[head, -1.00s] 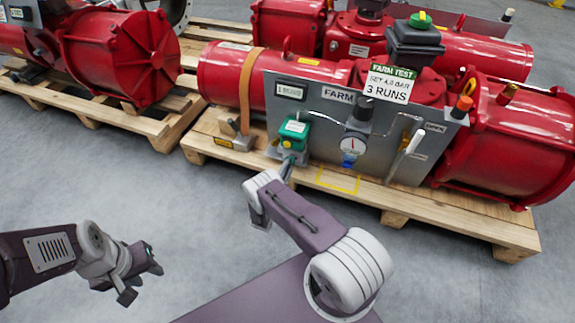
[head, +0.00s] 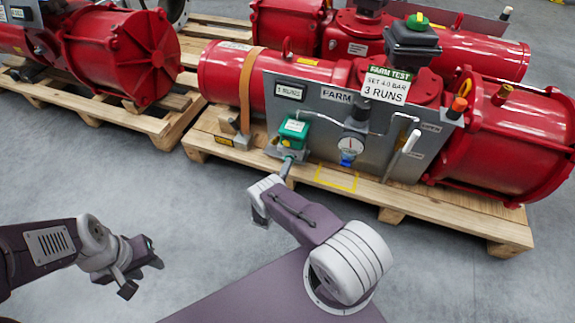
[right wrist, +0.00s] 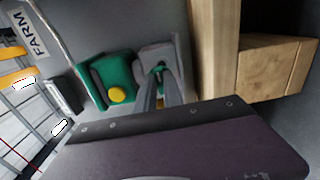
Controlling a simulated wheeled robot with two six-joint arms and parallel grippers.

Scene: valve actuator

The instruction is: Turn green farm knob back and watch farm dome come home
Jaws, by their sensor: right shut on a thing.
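The green valve block (head: 293,129) with a yellow button is on the lower left of the grey FARM panel (head: 330,122). It also shows in the right wrist view (right wrist: 104,76). My right gripper (head: 287,163) reaches up to the block's underside. In the right wrist view its fingers (right wrist: 158,82) are shut at the grey fitting (right wrist: 158,58) beside the block, on a small green knob mostly hidden by the fingers. The farm dome (head: 418,19), green and yellow, sits on a black box above the panel. My left gripper (head: 139,272) is open and empty over the floor.
The red actuator rests on a wooden pallet (head: 430,222).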

